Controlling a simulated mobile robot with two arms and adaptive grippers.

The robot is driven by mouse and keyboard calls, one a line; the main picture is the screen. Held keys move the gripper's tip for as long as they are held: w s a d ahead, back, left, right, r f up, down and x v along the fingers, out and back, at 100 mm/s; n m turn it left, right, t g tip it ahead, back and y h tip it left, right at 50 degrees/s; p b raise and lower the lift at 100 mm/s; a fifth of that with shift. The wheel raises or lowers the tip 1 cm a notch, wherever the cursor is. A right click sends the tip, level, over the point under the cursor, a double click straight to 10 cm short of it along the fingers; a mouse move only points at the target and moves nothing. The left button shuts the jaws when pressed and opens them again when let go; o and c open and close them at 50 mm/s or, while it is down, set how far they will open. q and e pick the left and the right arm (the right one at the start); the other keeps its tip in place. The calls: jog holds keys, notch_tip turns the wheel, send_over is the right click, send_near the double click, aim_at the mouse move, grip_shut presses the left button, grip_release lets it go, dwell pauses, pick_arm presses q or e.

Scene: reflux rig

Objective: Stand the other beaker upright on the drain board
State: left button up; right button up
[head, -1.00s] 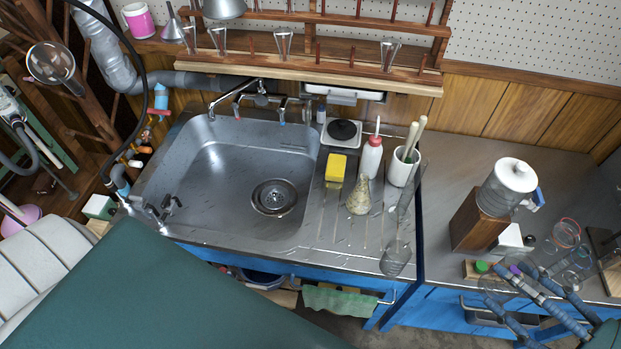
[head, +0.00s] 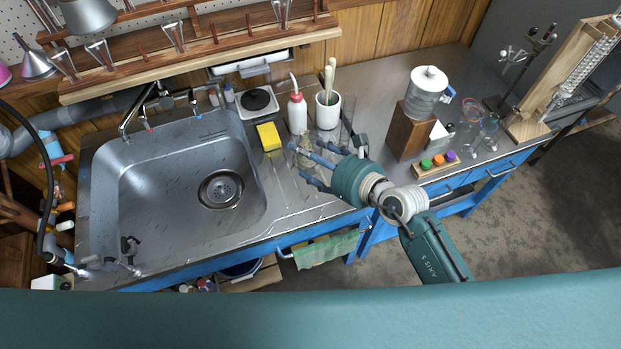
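My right gripper (head: 312,167) is over the front right of the drain board (head: 283,192), its blue-grey fingers pointing left. The fingers look spread, but clear glass between them would be hard to make out, so I cannot tell if they hold a beaker. The gripper covers the board's front right corner, where a clear glass vessel stood in the earlier frame. Clear glassware with a red rim (head: 472,110) and a blue rim (head: 491,122) stands on the right counter. My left gripper is out of view.
A yellow sponge (head: 268,136), a white bottle (head: 297,111) and a white pot (head: 328,112) holding brushes stand at the back of the board. A flask is partly hidden by the fingers. The sink (head: 150,185) lies left. A water jug on a wooden block (head: 407,133) stands right.

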notch_tip(320, 180, down, 14)
jog(key=b, duration=0.4)
jog(key=shift+a, duration=0.1)
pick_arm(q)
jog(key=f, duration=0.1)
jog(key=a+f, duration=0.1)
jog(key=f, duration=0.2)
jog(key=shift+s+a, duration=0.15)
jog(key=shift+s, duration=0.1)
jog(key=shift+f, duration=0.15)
pick_arm(e)
jog(key=shift+f, duration=0.1)
jog(key=o, duration=0.9)
